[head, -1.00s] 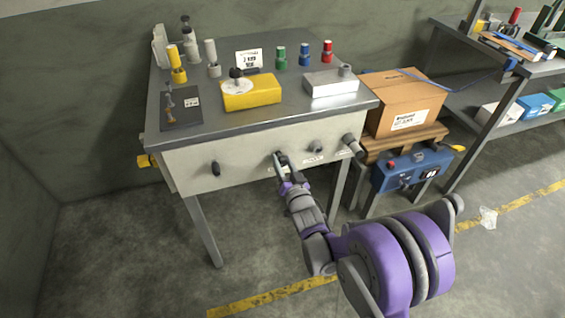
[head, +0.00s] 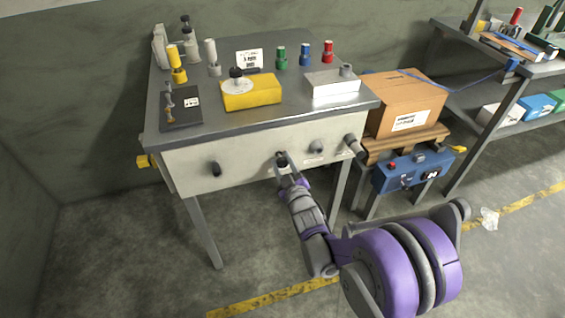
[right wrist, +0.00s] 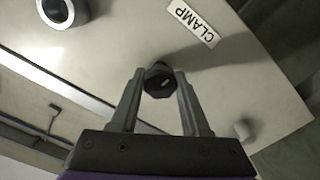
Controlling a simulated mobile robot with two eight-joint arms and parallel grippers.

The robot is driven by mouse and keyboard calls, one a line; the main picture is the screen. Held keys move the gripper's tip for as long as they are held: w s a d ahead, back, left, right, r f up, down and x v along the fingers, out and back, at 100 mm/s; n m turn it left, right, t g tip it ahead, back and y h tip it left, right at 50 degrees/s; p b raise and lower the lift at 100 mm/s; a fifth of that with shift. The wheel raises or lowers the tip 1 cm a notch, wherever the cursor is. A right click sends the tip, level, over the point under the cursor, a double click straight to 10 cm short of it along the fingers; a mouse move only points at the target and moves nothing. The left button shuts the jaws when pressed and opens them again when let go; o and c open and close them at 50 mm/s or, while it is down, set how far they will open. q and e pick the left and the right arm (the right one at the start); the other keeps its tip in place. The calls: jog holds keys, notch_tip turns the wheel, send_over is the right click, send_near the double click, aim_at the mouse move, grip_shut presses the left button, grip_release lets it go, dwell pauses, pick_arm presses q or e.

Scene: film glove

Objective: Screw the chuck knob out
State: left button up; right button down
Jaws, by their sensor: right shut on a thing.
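A dark faceted knob (right wrist: 159,80) with a small pale mark on its face sticks out of the pale panel (right wrist: 115,40). My right gripper (right wrist: 159,88) is shut on it, one finger on each side. In the head view my right gripper (head: 282,161) is at this knob on the table's front panel (head: 245,152). The nearest label (right wrist: 194,22), just below the knob on the panel, reads CLAMP. I can read no chuck label, so I cannot tell which knob is the chuck knob. My left gripper is out of view.
A yellow box (head: 252,95) stands on top. A cardboard box (head: 403,104) is at right. The floor in front is open.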

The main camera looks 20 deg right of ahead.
jog(key=n, duration=0.6)
jog(key=shift+n, duration=0.3)
jog(key=n, duration=1.2)
jog(key=shift+n, duration=0.4)
jog(key=n, duration=0.5)
jog(key=shift+f+n, duration=0.1)
jog(key=shift+n, duration=0.2)
jog(key=shift+n+p, duration=0.3)
jog(key=shift+c, duration=1.9)
grip_release()
jog(key=shift+w+f, duration=0.1)
